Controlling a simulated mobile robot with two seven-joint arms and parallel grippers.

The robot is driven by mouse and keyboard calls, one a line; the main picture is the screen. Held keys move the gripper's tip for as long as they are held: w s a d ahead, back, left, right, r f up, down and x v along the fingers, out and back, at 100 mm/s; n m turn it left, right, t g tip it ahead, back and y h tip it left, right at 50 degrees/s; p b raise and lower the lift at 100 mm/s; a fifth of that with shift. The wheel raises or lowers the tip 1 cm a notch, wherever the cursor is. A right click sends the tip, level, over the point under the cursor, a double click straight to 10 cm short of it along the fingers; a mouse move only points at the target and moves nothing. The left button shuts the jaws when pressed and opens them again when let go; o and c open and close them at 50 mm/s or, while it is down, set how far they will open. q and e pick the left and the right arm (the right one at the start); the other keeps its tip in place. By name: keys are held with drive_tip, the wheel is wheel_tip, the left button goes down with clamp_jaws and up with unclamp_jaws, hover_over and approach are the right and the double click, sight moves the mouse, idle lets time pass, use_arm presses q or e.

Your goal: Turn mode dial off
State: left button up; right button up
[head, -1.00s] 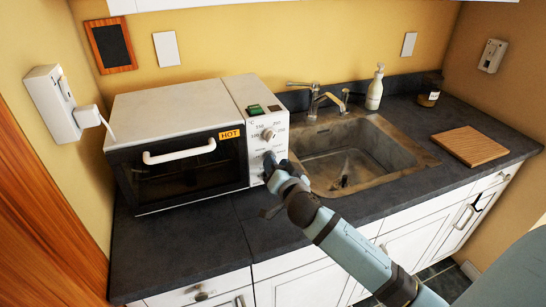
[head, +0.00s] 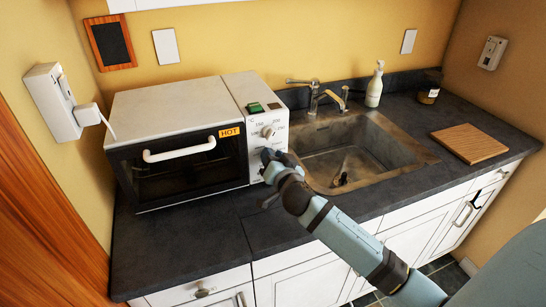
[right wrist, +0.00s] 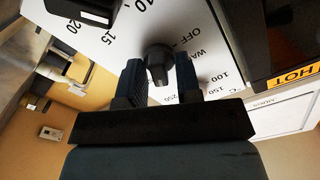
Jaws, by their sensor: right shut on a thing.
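The toaster oven (head: 180,135) stands on the dark counter, its white control panel (head: 256,110) facing front right. My right gripper (head: 268,157) is at the panel just below that dial, hiding the mode dial there. In the right wrist view, the dark mode dial (right wrist: 160,65) sits between the two fingers of my right gripper (right wrist: 160,75), which is shut on it. The printed word OFF is close beside this dial. I cannot tell where its pointer aims. My left gripper is not in view.
A sink (head: 355,150) with a tap (head: 318,95) lies right of the oven. A soap bottle (head: 375,86), a jar (head: 429,88) and a wooden board (head: 469,143) are further right. The counter before the oven is clear. An orange HOT label (head: 230,132) is on the oven front.

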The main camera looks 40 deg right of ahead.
drive_tip(key=n+p, duration=0.2)
drive_tip(key=n, duration=0.5)
drive_tip(key=n+p, duration=0.2)
drive_tip(key=n, duration=0.6)
drive_tip(key=n+p, duration=0.2)
drive_tip(key=n, duration=0.6)
drive_tip(key=shift+w+a+f, duration=0.1)
drive_tip(key=shift+a+f, duration=0.1)
drive_tip(key=shift+a, duration=0.15)
drive_tip(key=shift+n+p, duration=0.3)
drive_tip(key=shift+n, duration=0.1)
drive_tip(key=o, duration=0.6)
